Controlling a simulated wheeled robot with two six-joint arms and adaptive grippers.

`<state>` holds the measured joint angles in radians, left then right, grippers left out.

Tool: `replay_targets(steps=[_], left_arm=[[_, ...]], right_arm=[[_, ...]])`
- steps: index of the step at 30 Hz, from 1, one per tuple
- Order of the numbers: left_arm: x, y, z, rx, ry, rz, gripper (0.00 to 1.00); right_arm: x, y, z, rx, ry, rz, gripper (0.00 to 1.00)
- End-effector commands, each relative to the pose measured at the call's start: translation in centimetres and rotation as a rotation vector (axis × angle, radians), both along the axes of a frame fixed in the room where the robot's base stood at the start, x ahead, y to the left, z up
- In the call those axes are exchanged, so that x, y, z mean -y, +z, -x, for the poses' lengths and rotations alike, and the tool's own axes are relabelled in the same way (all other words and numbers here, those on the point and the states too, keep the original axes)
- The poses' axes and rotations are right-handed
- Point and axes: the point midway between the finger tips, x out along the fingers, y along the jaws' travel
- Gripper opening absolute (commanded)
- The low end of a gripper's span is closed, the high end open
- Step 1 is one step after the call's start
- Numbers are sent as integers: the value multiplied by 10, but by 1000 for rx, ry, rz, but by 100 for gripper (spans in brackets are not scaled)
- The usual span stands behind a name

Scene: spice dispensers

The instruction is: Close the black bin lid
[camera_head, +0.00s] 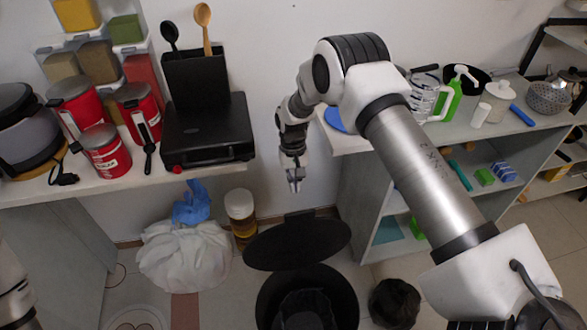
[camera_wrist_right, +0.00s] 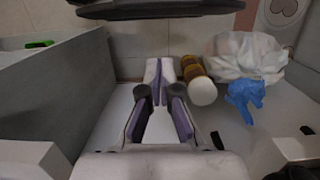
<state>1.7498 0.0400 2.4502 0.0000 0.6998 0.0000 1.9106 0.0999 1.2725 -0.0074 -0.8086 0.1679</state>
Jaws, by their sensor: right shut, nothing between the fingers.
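The black bin (camera_head: 262,300) stands on the floor at the bottom of the head view, open at the top, with a dark liner inside. Its round black lid (camera_head: 297,242) is raised at the bin's back edge. In the right wrist view the lid (camera_wrist_right: 160,9) shows as a dark band along the top edge. My right gripper (camera_head: 295,187) hangs above and behind the lid, apart from it, with its fingers closed together and empty; its fingertips also show in the right wrist view (camera_wrist_right: 158,68). My left gripper is out of view.
A white bag (camera_head: 185,258) with a blue item (camera_head: 191,203) and a stacked jar (camera_head: 240,215) stand left of the lid. A counter (camera_head: 110,185) holds red canisters and a black appliance. A shelf unit (camera_head: 356,195) stands right, and a small dark bin (camera_head: 394,300) front right.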

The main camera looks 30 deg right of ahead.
Motion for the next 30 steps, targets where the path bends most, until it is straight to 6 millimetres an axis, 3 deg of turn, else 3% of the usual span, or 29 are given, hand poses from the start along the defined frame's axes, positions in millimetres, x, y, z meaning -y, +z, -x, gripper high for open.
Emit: replay_targets(steps=[4,5,12,30], left_arm=[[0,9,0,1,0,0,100],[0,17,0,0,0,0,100],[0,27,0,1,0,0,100],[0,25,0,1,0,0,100]], right_arm=[[-1,-30,7,-3,0,0,0],[-4,-23,13,-2,1,0,0],[-11,-29,41,0,1,0,0],[-13,-31,43,31,3,8,0]])
